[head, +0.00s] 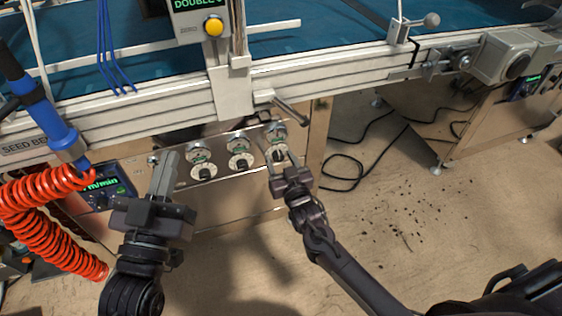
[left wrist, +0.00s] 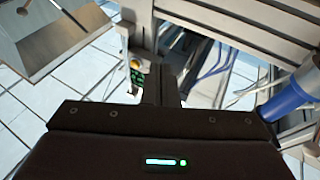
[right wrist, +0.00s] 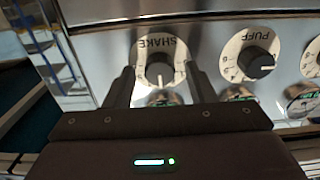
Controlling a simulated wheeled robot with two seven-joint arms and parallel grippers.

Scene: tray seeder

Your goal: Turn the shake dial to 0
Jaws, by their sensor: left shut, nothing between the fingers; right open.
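The shake dial, a round white plate with a dark knob and a pale pointer line, is at the right end of the dial row in the head view (head: 281,157). In the right wrist view it appears upside down, labelled SHAKE (right wrist: 160,45). My right gripper (head: 277,150) is open, its fingers on either side of the knob; I cannot tell whether they touch it. Their lower parts and the gripper body hide some of the dial's scale. My left gripper (head: 168,158) is shut and empty, left of the dial row.
The PUFF dial (right wrist: 258,62) is beside the shake dial, with another dial (head: 203,171) further left. Gauges (head: 238,138) sit above the dials. A lever (head: 290,110) juts out above the panel. A red coiled hose (head: 60,225) hangs at left. Cables (head: 345,172) lie on the floor.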

